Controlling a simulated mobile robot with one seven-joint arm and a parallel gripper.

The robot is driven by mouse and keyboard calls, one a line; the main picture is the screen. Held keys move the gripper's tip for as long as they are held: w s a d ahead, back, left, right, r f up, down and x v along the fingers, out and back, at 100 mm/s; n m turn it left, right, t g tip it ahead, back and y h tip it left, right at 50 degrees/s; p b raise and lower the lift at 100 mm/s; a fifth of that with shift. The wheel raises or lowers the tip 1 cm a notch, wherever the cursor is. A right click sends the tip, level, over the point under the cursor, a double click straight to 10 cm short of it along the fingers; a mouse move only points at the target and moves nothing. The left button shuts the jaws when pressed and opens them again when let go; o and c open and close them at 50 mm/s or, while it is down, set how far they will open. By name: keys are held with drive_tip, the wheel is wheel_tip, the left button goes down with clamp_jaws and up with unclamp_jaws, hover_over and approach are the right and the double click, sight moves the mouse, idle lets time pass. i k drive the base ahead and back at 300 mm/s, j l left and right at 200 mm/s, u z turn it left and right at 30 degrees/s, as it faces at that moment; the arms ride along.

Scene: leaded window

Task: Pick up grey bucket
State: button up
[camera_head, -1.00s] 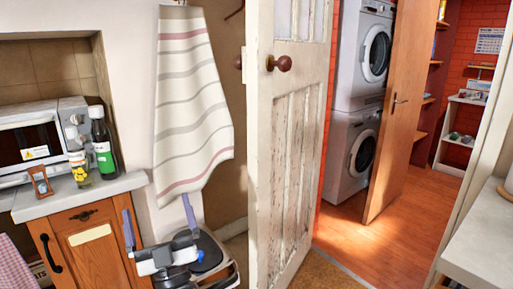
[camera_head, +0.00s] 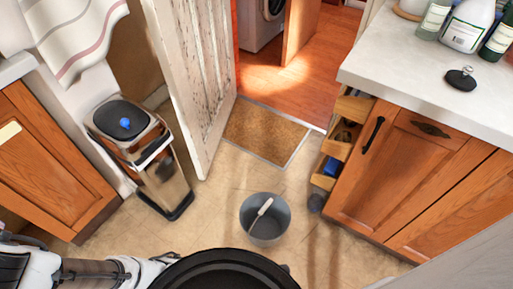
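The grey bucket (camera_head: 279,222) stands upright on the tiled floor, a little right of the picture's centre and low in the view. It is open at the top. A thin white-handled utensil lies slanted in it and leans towards its rim. Nothing covers the bucket. My gripper is out of view. Only part of my arm shows at the lower left, to the left of the bucket and apart from it.
A metal bin (camera_head: 165,180) with a blue ball (camera_head: 125,123) on its lid stands left. The white door (camera_head: 190,70) is open beside a brown mat (camera_head: 262,133). A wooden cabinet (camera_head: 400,185) with narrow open shelves stands right.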

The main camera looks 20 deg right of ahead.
sight(265, 219)
drive_tip(key=k+l, duration=0.2)
drive_tip(key=k, duration=0.2)
drive_tip(key=k+l+z, duration=0.15)
drive_tip(key=k, duration=0.2)
drive_tip(key=k+l, duration=0.2)
drive_tip(key=k, duration=0.2)
drive_tip(key=z, duration=0.05)
